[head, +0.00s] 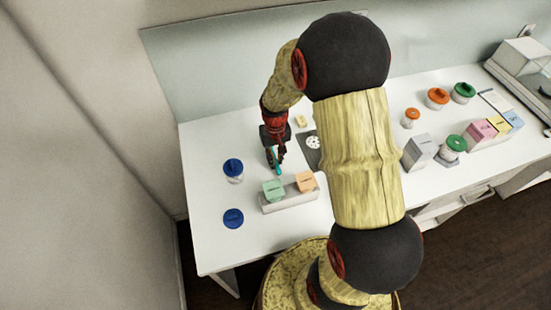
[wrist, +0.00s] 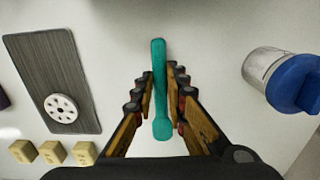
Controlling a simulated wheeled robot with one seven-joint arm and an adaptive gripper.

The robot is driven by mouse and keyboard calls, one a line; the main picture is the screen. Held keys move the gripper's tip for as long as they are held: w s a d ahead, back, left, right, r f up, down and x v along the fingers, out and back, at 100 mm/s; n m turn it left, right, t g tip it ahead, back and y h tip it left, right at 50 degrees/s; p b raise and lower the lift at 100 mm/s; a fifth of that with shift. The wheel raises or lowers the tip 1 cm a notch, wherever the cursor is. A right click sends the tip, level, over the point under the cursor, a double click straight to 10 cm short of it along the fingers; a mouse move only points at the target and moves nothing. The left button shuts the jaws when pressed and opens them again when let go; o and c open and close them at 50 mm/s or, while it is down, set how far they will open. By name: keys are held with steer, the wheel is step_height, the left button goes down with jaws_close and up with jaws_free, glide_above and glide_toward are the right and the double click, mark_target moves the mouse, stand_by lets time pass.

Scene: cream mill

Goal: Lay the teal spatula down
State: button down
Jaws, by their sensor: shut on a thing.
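My gripper (head: 274,147) is over the left part of the white table, pointing down. The teal spatula (wrist: 159,75) is between the two jaws in the wrist view, and my gripper (wrist: 161,100) is shut on it. Its long handle runs away from the gripper and its wider end lies near the palm. In the head view a small part of the teal spatula (head: 277,167) shows below the fingers. I cannot tell whether it touches the table.
A blue-lidded jar (head: 233,170) stands left of the gripper, with a blue lid (head: 233,218) nearer the front. A rack (head: 291,203) with green and orange blocks is just in front. A dark grey board (wrist: 54,80) with a white disc (wrist: 61,108) and small cream cubes (wrist: 53,152) lie beside.

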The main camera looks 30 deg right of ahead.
steer(key=shift+f, duration=0.4)
steer(key=c, duration=1.7)
jaws_free()
step_height(320, 180, up, 12)
steer(key=shift+w, duration=0.1)
